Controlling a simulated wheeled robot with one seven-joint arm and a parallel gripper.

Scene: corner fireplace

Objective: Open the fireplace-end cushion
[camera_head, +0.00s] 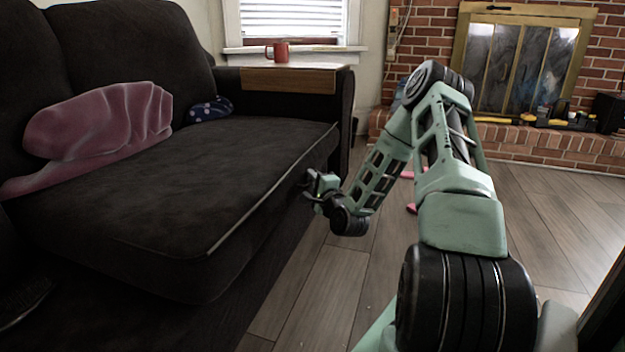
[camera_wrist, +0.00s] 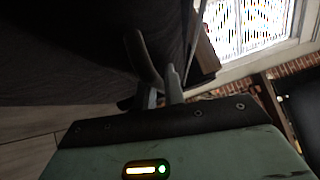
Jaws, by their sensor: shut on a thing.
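The fireplace-end cushion (camera_head: 190,185) is a dark charcoal sofa seat cushion with a pale piped front edge. It fills the left and middle of the head view. My gripper (camera_head: 311,184) is at the cushion's front face, near its far end by the sofa arm. The jaws are shut on the cushion, though the exact grip is too dark and small to make out. In the wrist view my two fingers (camera_wrist: 157,70) are close together against the dark fabric (camera_wrist: 70,50).
A crumpled pink blanket (camera_head: 100,130) and a blue dotted item (camera_head: 209,109) lie at the back of the seat. A red mug (camera_head: 277,51) stands on the wooden tray (camera_head: 308,80) over the sofa arm. A brick fireplace (camera_head: 520,60) is behind; wood floor (camera_head: 550,220) lies open at right.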

